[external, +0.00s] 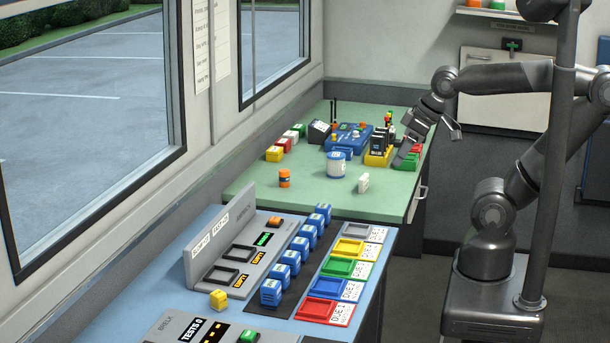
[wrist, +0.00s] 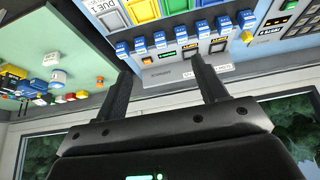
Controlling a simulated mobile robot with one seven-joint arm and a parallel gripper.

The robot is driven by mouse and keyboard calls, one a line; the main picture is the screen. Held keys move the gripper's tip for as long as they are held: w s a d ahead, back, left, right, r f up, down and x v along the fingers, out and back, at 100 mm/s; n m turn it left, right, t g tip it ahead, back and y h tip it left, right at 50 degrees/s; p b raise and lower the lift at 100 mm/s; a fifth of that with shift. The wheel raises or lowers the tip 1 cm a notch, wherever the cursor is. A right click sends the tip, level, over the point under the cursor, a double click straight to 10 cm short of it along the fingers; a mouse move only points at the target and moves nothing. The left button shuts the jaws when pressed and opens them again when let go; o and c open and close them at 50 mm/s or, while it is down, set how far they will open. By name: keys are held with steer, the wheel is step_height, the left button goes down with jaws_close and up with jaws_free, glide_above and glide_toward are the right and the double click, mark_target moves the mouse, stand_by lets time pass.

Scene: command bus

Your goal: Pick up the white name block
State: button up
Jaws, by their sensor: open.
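A small white block (external: 363,182) stands upright by itself on the green table (external: 300,195), right of the white and blue canister. Another white block (external: 291,137) sits in the row of coloured blocks by the wall. Any lettering on either is too small to read, so I cannot tell which is the name block. My gripper (external: 430,142) is over the right side of the green table, above and right of both white blocks. In the wrist view my gripper (wrist: 160,67) has its fingers spread, with nothing between them.
A yellow holder (external: 379,155) with dark upright items and a blue device (external: 347,136) are behind. The blue console desk (external: 160,305) is in front. The green table's front is mostly clear.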

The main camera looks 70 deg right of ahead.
steer(key=o, duration=0.4)
steer(key=w+d+r+g+h, duration=0.2)
steer(key=w+d, duration=0.6)
steer(key=w, duration=0.3)
steer(key=m+g+y, duration=0.1)
steer(key=g+y, duration=0.1)
steer(key=g, duration=0.2)
glide_toward(364, 176)
steer(key=f, duration=0.5)
steer(key=shift+w+f, duration=0.25)
steer(key=shift+f, duration=0.05)
steer(key=shift+s+a+f, duration=0.1)
steer(key=shift+s+f, duration=0.1)
steer(key=shift+f, duration=1.2)
steer(key=shift+s+a+f, duration=0.1)
steer(key=shift+s+f, duration=0.1)
steer(key=shift+f, duration=1.25)
